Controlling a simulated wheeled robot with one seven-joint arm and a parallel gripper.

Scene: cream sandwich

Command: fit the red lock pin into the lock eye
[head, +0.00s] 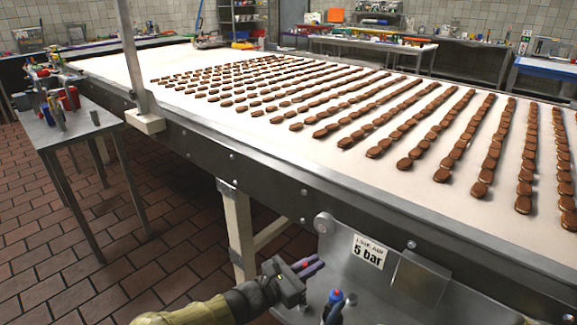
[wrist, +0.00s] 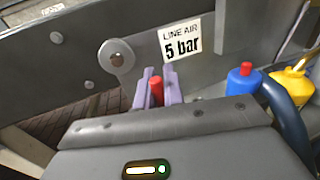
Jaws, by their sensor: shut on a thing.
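My gripper (wrist: 157,78) has purple fingers and is shut on the red lock pin (wrist: 156,92), which shows between them in the wrist view. In the head view my gripper (head: 310,267) is low, in front of the conveyor's side, and the pin cannot be made out there. A round metal disc with a dark centre, seemingly the lock eye (wrist: 117,57), is on the grey panel, ahead and left of the fingertips. It also shows in the head view (head: 323,222), above and right of my gripper. The pin is apart from it.
A "LINE AIR 5 bar" label (wrist: 182,40) is on the panel beside the disc. A blue part with a red top (wrist: 243,80) and a yellow part (wrist: 293,80) stand right of my gripper. The conveyor (head: 250,130) carries rows of brown biscuits. A metal side table (head: 75,125) stands left.

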